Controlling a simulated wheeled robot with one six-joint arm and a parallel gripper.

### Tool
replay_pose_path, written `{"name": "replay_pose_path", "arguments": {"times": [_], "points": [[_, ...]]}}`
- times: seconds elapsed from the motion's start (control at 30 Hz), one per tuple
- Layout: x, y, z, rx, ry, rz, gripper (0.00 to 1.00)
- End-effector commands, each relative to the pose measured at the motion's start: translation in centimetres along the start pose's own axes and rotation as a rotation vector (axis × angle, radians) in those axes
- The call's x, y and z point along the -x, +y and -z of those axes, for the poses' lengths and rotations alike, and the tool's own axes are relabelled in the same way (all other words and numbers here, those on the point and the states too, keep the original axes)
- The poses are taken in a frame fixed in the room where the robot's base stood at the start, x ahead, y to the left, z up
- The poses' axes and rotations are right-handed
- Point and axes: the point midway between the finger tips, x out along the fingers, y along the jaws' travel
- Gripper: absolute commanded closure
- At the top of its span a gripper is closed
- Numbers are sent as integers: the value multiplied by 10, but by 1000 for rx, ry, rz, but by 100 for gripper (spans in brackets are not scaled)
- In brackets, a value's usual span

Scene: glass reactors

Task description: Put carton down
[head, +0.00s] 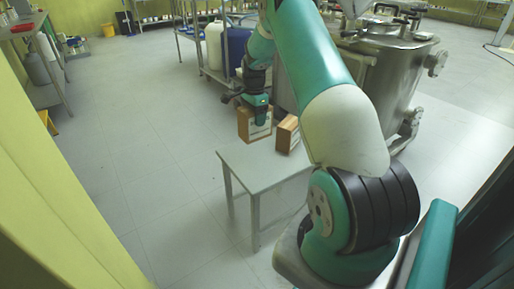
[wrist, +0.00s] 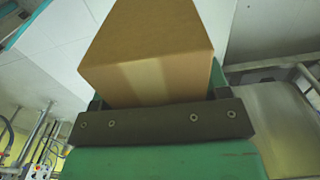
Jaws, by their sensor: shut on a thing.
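A brown carton (head: 246,125) is in my gripper (head: 258,108) above the far left part of a small grey table (head: 252,168) in the head view. Whether the carton touches the tabletop I cannot tell. In the wrist view the carton (wrist: 150,55) fills the upper middle, and my gripper (wrist: 158,98) is shut on it, one finger on each side. A second brown carton (head: 288,134) stands at the table's far edge, just right of the held one, with a small gap between them.
The front of the table is bare. A steel reactor vessel (head: 395,75) stands behind and right. A shelf cart with a white canister (head: 214,45) and a blue canister (head: 238,48) stands behind. Open floor (head: 130,130) lies to the left.

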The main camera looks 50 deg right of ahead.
Motion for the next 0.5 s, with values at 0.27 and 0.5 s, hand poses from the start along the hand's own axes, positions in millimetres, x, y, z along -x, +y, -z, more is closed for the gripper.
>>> {"name": "replay_pose_path", "arguments": {"times": [0.27,0.5], "points": [[-66,0,0,1,0,0,62],[-84,0,0,2,0,1,62]]}}
